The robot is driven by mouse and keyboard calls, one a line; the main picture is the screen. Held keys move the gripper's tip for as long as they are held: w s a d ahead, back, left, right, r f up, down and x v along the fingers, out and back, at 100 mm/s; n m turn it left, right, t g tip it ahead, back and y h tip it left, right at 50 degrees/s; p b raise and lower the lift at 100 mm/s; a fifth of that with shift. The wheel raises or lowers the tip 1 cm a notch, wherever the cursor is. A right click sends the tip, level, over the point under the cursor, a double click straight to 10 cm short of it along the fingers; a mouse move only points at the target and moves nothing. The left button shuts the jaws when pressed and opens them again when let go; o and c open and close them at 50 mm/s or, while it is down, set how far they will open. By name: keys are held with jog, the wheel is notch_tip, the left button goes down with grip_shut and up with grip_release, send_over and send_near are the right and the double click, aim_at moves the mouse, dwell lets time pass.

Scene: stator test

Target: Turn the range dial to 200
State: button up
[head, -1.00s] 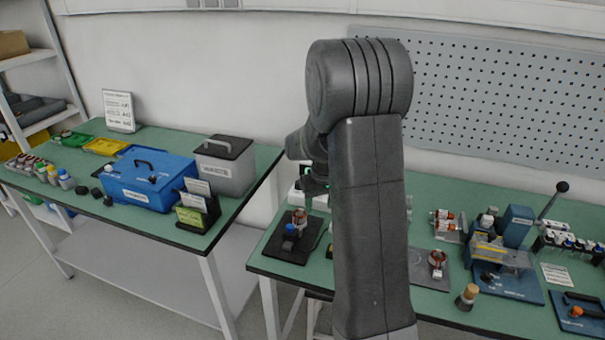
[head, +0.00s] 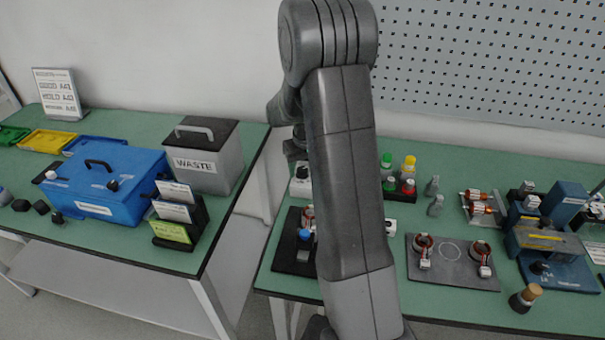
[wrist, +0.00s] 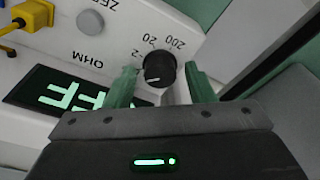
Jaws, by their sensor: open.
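The range dial (wrist: 159,68) is a round black knob on the white meter (wrist: 75,45) in the wrist view. Labels 2, 20 and 200 are printed around it, with 200 at its upper right. A white mark shows on the knob's lower part, away from the 200 label. The lit display (wrist: 60,95) is partly covered by my gripper. My gripper (wrist: 161,84) is open, its green fingers on either side of the dial; I cannot tell whether they touch it. In the head view the meter (head: 299,187) is mostly hidden behind my arm.
A yellow plug (wrist: 35,15) sits in the meter near a grey button (wrist: 90,24). In the head view, a black fixture (head: 290,255) stands in front of the meter. Coloured bottles (head: 398,172) and a grey plate (head: 455,278) with wound parts are right of my arm.

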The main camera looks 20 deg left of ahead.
jog(key=c, duration=0.7)
